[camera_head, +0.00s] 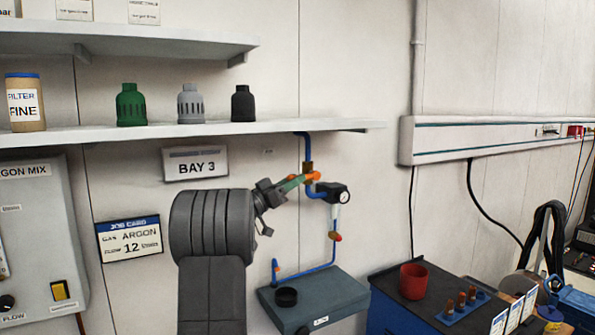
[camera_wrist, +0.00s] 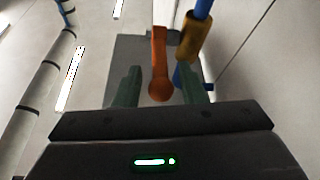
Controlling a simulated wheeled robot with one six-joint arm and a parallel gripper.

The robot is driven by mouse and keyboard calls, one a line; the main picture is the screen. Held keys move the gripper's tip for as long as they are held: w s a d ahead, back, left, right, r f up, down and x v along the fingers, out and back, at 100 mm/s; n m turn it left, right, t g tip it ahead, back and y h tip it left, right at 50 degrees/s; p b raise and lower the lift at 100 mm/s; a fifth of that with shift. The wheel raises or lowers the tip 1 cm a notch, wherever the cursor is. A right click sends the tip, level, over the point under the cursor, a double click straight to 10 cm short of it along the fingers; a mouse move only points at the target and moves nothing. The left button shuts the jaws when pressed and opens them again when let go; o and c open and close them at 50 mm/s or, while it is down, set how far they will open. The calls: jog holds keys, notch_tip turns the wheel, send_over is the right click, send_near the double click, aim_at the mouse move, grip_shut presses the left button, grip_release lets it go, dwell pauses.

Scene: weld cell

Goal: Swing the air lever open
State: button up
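The air lever is an orange handle (camera_head: 313,177) on the blue air pipe by the wall, just below a brass fitting (camera_head: 308,167). In the wrist view the orange lever (camera_wrist: 159,55) points toward me and ends in a round knob. My gripper (camera_head: 296,182) is at the lever in the head view. In the wrist view my gripper (camera_wrist: 165,85) has its two green fingers apart, one on each side of the knob, with gaps on both sides. The brass fitting (camera_wrist: 190,37) is right of the lever. In the head view my gripper partly hides the lever's near end.
A regulator with a round gauge (camera_head: 341,194) sits right of the lever. Below it are a blue pipe with a small orange-red part (camera_head: 334,237) and a grey box (camera_head: 325,297). A shelf (camera_head: 200,131) with several canisters runs above. A red cup (camera_head: 413,281) stands on the bench.

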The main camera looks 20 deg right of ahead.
jog(key=shift+x, duration=1)
grip_shut()
